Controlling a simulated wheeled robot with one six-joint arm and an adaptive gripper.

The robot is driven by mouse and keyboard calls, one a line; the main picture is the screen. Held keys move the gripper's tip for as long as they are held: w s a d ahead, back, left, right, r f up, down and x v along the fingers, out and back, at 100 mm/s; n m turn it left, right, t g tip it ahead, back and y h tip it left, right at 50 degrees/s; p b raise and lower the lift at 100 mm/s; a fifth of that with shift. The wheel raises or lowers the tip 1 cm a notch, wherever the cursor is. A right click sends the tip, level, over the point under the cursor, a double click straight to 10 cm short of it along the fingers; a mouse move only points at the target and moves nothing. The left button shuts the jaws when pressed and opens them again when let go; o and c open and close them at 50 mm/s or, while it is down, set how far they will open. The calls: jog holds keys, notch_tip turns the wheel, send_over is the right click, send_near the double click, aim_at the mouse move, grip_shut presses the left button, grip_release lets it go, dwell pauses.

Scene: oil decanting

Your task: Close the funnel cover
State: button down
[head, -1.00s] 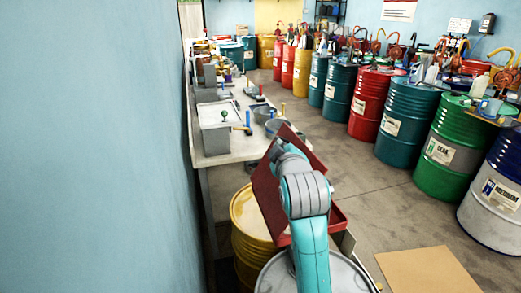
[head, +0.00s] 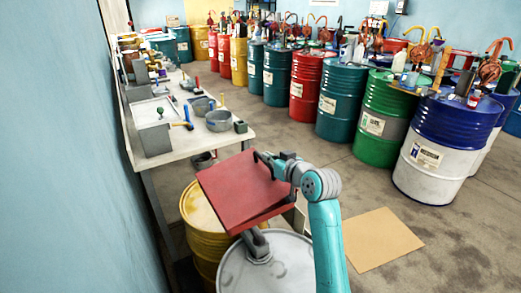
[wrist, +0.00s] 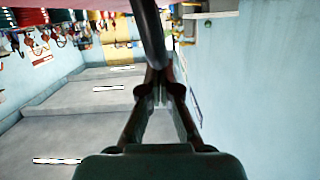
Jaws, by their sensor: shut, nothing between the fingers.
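The red square funnel cover (head: 238,187) lies over the funnel (head: 262,220) in the head view, nearly flat but slightly tilted, with a narrow gap visible along its near right side. The funnel's grey spout (head: 256,243) stands on a pale-topped drum (head: 275,268). My gripper (head: 264,158) is at the cover's far right edge, with its fingers shut and empty. Whether it touches the cover is unclear. In the wrist view, the shut fingers (wrist: 159,82) point at a dark bar (wrist: 150,35) that I cannot identify surely.
A yellow drum (head: 203,225) stands left of the funnel. A workbench (head: 185,148) with metal pots and tools runs along the left wall. Rows of coloured drums (head: 340,108) line the right side. A cardboard sheet (head: 380,238) lies on otherwise open floor.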

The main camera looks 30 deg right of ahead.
jog(key=shift+d+f+m+y, duration=0.1)
jog(key=shift+d+f+m, duration=0.15)
jog(key=shift+f, duration=0.35)
jog(key=shift+d+f+m+y, duration=0.1)
jog(key=shift+d+f+m, duration=0.15)
jog(key=shift+f, duration=0.3)
jog(key=shift+d+f+m+y, duration=0.1)
jog(key=shift+d+f+m, duration=0.15)
jog(key=shift+f, duration=0.35)
jog(key=shift+f, duration=0.1)
